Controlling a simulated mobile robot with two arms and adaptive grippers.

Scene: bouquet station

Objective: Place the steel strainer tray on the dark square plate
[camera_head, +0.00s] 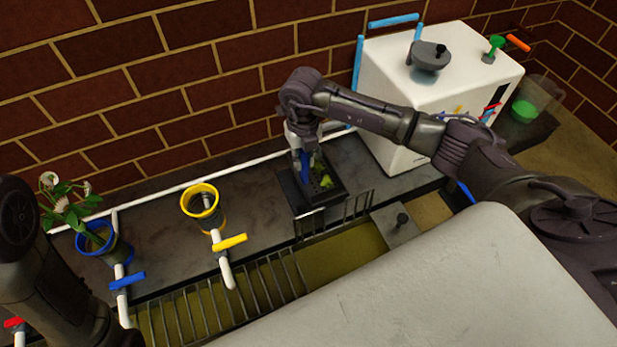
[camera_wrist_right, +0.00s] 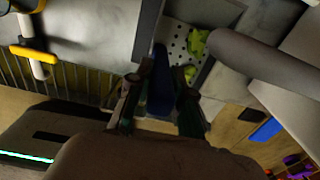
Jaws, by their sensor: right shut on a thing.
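The steel strainer tray (camera_head: 322,191) has a perforated floor with green leafy scraps on it. In the right wrist view its pale holed floor (camera_wrist_right: 181,42) shows beyond the fingers. My right gripper (camera_head: 304,160) is shut on the tray's blue handle, which stands between the fingers in the wrist view (camera_wrist_right: 160,88). The tray is over the dark square plate (camera_head: 290,193), whose dark edge shows at the left. I cannot tell whether the tray touches it. The fingers hide part of the tray. My left arm is at the left edge; its gripper is out of view.
A white machine (camera_head: 400,85) stands close right of the tray. A yellow-ringed holder (camera_head: 200,198) and a blue-ringed holder (camera_head: 92,240) with flowers are to the left. A metal rack (camera_head: 225,300) runs along the front. The counter between the yellow ring and plate is clear.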

